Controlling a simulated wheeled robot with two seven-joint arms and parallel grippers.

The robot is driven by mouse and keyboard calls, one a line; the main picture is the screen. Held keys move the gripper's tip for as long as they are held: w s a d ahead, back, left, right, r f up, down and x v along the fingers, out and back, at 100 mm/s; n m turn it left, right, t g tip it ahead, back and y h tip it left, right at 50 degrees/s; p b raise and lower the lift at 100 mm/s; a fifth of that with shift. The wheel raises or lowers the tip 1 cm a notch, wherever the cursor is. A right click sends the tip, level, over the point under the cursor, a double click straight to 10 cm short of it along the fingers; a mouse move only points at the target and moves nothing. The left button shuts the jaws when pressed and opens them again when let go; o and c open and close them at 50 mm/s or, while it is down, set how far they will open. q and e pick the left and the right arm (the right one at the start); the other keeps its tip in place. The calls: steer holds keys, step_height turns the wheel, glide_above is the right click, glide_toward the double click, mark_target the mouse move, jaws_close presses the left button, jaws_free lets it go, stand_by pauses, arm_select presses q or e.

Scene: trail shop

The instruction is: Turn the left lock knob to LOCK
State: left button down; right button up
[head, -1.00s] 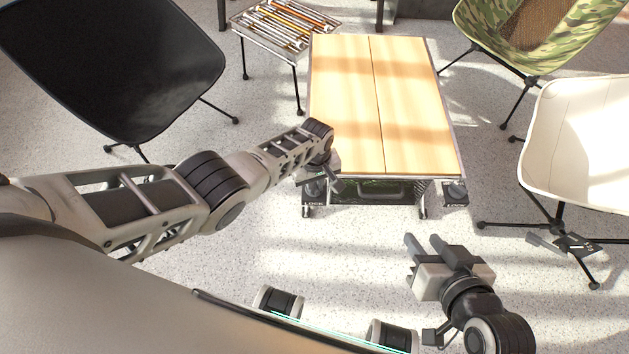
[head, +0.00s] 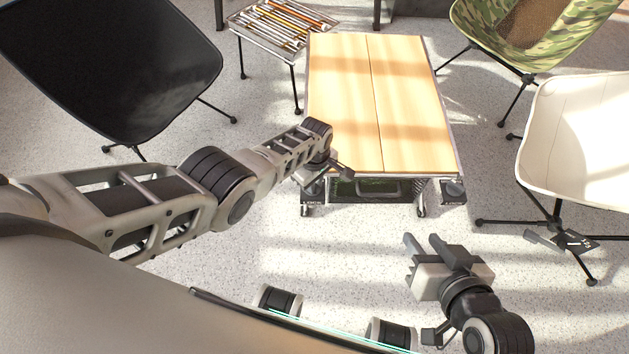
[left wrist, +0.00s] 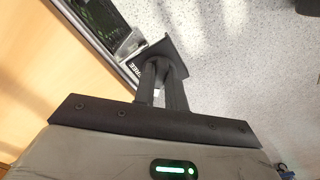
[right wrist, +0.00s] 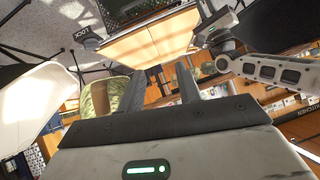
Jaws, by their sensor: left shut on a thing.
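The left lock plate (head: 312,190) is on the near left corner of the wood-topped cart (head: 385,110). In the left wrist view the dark plate (left wrist: 172,47) bears lettering that seems to read FREE. My left gripper (head: 328,174) is at this corner, its fingers (left wrist: 163,82) close together and shut on the left lock knob, which they mostly hide. The knob's exact angle cannot be told. The right lock plate (head: 453,191) is on the near right corner; in the right wrist view a plate (right wrist: 84,34) reads LOCK. My right gripper (head: 430,247) is open and empty, above the floor.
A black chair (head: 115,65) stands left, a white chair (head: 580,130) right and a camouflage chair (head: 510,35) behind it. A rack of rods (head: 275,25) stands at the back left. The floor in front of the cart is clear.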

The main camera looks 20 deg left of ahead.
arm_select(q)
steer(key=shift+a, duration=0.1)
steer(key=c, duration=1.4)
jaws_free()
steer(key=shift+c, duration=0.2)
arm_select(e)
steer(key=shift+w+a+r, duration=0.1)
steer(key=shift+w+r, duration=0.1)
arm_select(q)
steer(key=shift+r, duration=0.1)
